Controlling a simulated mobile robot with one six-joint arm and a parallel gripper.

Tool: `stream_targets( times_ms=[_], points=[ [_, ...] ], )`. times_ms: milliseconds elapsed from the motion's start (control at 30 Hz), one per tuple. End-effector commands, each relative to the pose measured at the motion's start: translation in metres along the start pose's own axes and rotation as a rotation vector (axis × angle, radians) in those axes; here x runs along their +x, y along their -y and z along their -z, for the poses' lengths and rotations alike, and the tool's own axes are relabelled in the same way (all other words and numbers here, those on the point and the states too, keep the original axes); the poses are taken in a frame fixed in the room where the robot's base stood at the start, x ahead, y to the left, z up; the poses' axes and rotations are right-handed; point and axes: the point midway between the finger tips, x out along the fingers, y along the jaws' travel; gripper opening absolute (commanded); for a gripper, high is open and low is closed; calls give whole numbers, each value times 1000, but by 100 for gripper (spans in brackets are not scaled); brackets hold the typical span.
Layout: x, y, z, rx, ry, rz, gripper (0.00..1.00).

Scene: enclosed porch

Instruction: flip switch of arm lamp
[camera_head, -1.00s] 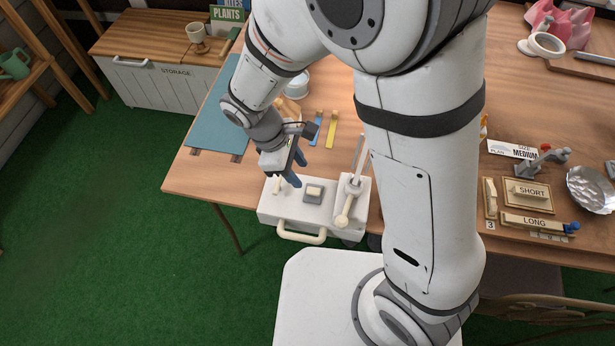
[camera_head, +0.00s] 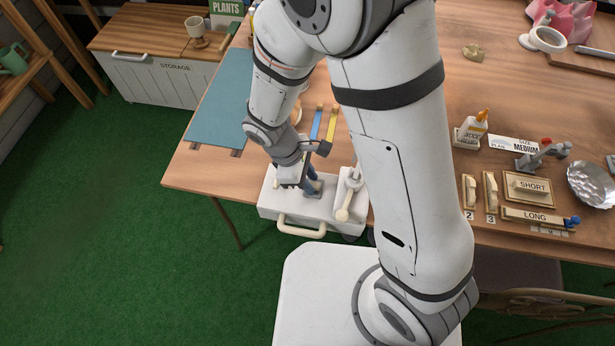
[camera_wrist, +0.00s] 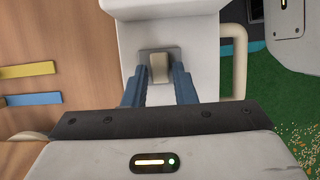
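The arm lamp's white box-like base (camera_head: 273,196) sits at the table's front edge, with a cream handle (camera_head: 301,228) on its front and a jointed arm (camera_head: 347,194) at its right. In the wrist view the base (camera_wrist: 180,25) carries a cream rocker switch (camera_wrist: 159,68) in a grey frame. My gripper (camera_head: 312,190) is above the base, over the switch, which it hides in the head view. In the wrist view the two blue fingers (camera_wrist: 159,75) are apart, one on each side of the switch, with nothing held. I cannot tell whether they touch it.
A blue strip (camera_head: 316,122) and a yellow strip (camera_head: 331,124) lie behind the lamp. A teal mat (camera_head: 220,105) is at the table's left. Green floor lies in front.

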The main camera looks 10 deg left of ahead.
Motion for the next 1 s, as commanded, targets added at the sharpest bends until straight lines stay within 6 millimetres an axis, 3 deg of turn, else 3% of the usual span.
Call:
stream_targets(
  times_ms=[300,1000],
  points=[
    [0,0,0,-1,0,0,0],
    [0,0,-7,-2,-227,-1,0]
  ],
)
